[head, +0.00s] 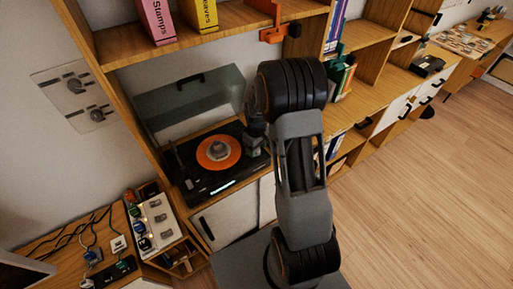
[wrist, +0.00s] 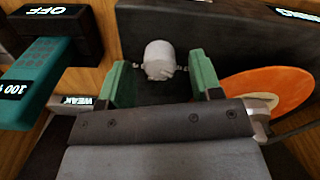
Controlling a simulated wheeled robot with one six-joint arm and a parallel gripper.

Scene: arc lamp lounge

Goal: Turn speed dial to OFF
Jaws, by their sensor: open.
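A pale grey round knob (wrist: 158,58), which looks like the speed dial, stands on a dark surface with small pale marks beside it. My gripper (wrist: 160,74) is open, with one green finger on each side of the knob. Gaps show between the knob and both fingers; I cannot tell how deep they reach around it. In the head view my gripper (head: 257,142) is over the right side of the black turntable (head: 207,188), and the knob is hidden there. The turntable carries an orange record (head: 218,152), which also shows in the wrist view (wrist: 262,92). The knob's setting is unclear.
The turntable's lid (head: 192,98) stands raised behind it. A shelf with binders (head: 157,20) is above. In the wrist view, a black block marked OFF (wrist: 62,32) and a green block (wrist: 36,84) are at left. Open floor (head: 430,180) lies at right.

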